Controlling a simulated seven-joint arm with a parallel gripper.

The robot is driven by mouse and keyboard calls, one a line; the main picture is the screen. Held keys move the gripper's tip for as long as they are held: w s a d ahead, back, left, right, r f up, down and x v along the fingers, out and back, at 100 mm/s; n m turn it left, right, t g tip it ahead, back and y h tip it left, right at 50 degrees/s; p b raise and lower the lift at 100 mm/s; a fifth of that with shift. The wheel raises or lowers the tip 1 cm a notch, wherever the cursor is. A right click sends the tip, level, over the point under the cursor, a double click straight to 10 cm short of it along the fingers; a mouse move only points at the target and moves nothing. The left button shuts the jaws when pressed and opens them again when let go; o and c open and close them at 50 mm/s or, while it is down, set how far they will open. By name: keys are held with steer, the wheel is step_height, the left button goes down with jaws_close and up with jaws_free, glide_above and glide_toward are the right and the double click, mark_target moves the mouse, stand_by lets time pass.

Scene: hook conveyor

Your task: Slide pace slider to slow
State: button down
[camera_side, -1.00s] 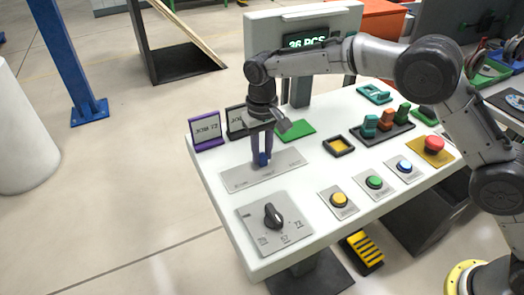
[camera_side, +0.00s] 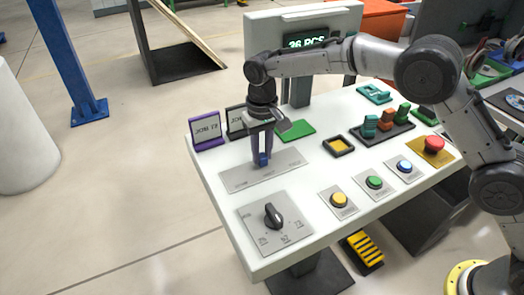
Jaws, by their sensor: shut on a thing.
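The pace slider's blue knob (camera_side: 263,160) stands on a grey slider plate (camera_side: 238,180) on the white panel table. The plate carries small labels along its front edge, too small to read surely. The knob is near the middle of the plate's length. My gripper (camera_side: 263,154) points down over the plate, its fingers shut on the blue knob. The fingers hide part of the knob and the slot behind it.
A rotary dial (camera_side: 273,215) is in front of the slider plate. Yellow (camera_side: 339,199), green (camera_side: 374,182) and blue buttons (camera_side: 404,166) and a red emergency button (camera_side: 434,144) are to the right. Job cards (camera_side: 207,131) stand behind left. A green pad (camera_side: 296,130) lies behind.

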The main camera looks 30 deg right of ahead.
steer(key=a, duration=0.8)
steer(key=shift+r, duration=0.1)
steer(key=shift+a, duration=0.1)
steer(key=c, duration=0.7)
jaws_free()
step_height(320, 180, up, 12)
